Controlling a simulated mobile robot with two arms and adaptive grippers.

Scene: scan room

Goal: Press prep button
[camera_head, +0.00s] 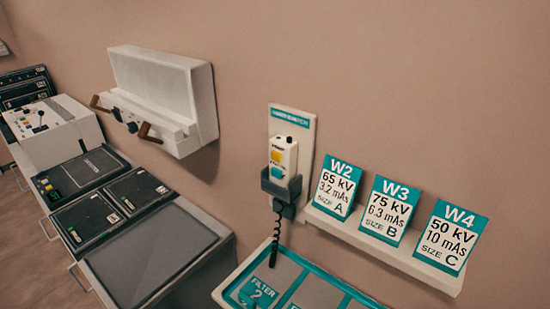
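A white handset (284,152) with a small yellow patch (276,157) and a teal patch (276,172) on its front sits upright in a dark grey holder (283,190). The holder is fixed to a wall plate (308,122) with a teal label. A black coiled cord (275,245) hangs below it. The lettering on the handset is too small to read, so I cannot tell which part is the prep button. Neither of my grippers shows in this view.
A white shelf (430,273) right of the handset holds cards W2 (337,187), W3 (387,210) and W4 (450,236). A teal-edged tray (226,289) lies below. A white wall unit (165,90) with brown handles and a control console (52,130) are at left.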

